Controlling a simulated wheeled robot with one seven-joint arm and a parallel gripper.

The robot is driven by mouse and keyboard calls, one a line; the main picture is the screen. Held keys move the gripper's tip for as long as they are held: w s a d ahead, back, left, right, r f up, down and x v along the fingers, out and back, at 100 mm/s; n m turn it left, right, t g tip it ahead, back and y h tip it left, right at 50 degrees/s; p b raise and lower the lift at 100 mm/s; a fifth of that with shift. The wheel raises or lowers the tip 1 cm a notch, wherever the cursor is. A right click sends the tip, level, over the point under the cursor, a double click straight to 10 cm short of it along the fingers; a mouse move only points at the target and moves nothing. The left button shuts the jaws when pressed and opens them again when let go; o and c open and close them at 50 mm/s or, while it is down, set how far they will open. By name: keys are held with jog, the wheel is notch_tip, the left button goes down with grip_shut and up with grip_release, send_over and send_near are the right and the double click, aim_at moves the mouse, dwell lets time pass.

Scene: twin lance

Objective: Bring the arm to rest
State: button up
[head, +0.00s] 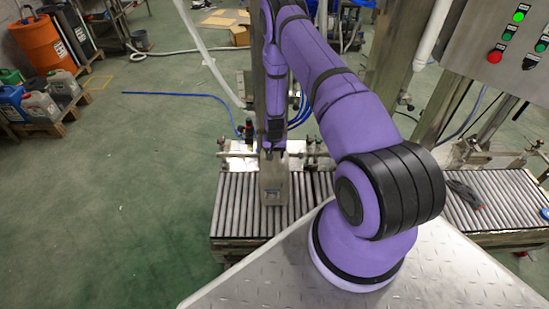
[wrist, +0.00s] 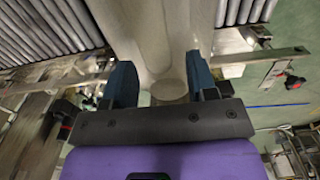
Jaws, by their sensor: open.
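My purple arm reaches out over the roller conveyor in the head view. My gripper (head: 273,143) points down just above a grey-beige canister (head: 273,188) that stands on the rollers. In the wrist view my gripper (wrist: 162,80) is open, with one dark blue finger on each side of the top of the canister (wrist: 165,30). A round cap-like part shows between the fingers. I cannot tell whether either finger touches the canister.
The roller conveyor (head: 235,205) runs left to right, with metal side rails. A control box (head: 505,50) with buttons hangs at upper right. A dark tool (head: 465,195) lies on the right rollers. An orange drum (head: 42,45) and several jugs stand at far left. Green floor is clear at left.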

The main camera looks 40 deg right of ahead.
notch_tip(320, 180, up, 8)
jog(key=shift+w+r, duration=0.1)
jog(key=shift+r, duration=0.1)
jog(key=w+a+r+n+t, duration=0.1)
jog(key=a+r, duration=0.1)
jog(key=r, duration=0.8)
jog(key=w+a+r+n, duration=0.1)
jog(key=w+a+r, duration=0.1)
jog(key=r, duration=0.8)
jog(key=s+a+r+n+t, duration=0.1)
jog(key=s+a+r, duration=0.2)
jog(key=r, duration=0.6)
jog(key=s+a+r, duration=0.3)
jog(key=s+r, duration=0.1)
jog(key=r, duration=0.4)
jog(key=s+a+r+n+t, duration=0.1)
jog(key=s+a+r, duration=0.2)
jog(key=r, duration=0.6)
jog(key=s+a+r+n, duration=0.1)
jog(key=s+a+r, duration=0.1)
jog(key=s, duration=0.6)
jog(key=s+a+r+n+t, duration=0.1)
jog(key=s+a+r, duration=0.1)
jog(key=s+r, duration=0.3)
jog(key=s+a+r+n+t, duration=0.1)
jog(key=s+r, duration=0.3)
jog(key=s, duration=0.8)
jog(key=shift+s+a+r, duration=0.25)
jog(key=shift+a, duration=0.45)
